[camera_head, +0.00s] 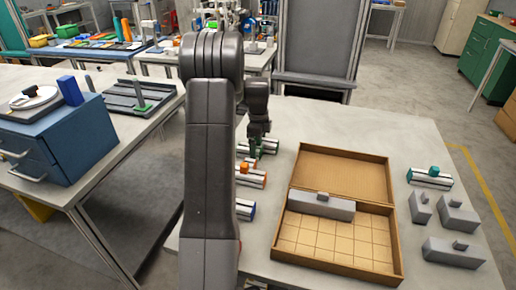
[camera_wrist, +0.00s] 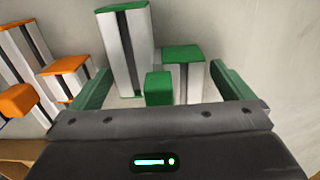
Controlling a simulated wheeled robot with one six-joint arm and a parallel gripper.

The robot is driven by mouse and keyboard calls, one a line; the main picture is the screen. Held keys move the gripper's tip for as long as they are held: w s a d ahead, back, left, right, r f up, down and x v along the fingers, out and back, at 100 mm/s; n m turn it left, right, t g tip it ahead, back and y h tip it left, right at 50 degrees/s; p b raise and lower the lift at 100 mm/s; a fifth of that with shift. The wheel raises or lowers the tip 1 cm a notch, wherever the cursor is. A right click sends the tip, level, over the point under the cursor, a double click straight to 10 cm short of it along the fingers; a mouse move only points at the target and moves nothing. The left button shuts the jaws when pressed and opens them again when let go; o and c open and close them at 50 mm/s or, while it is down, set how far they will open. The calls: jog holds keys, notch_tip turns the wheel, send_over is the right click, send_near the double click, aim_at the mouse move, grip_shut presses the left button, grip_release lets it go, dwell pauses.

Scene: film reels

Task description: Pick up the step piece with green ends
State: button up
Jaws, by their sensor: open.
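The step piece with green ends (camera_wrist: 183,75) has silver-white sides with dark stripes, green end caps and a green knob. In the wrist view it lies between my gripper's green fingers. My gripper (camera_wrist: 164,86) is open, with one finger on each side of the knob and a gap to it on both sides. In the head view my gripper (camera_head: 257,147) is low over the table behind my arm. The green-ended piece (camera_head: 270,146) shows only partly there, beside and under the gripper.
A piece with orange ends (camera_head: 252,177) lies close by; it shows left in the wrist view (camera_wrist: 66,66). A blue-ended piece (camera_head: 245,209) is nearer me. Right of these stands an open cardboard box (camera_head: 392,215) holding a grey block (camera_head: 320,207). Grey blocks and a teal-knobbed piece (camera_head: 430,178) lie farther right.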

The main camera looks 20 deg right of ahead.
jog(key=shift+f, duration=0.5)
jog(key=c, duration=1.1)
jog(key=shift+r, duration=0.15)
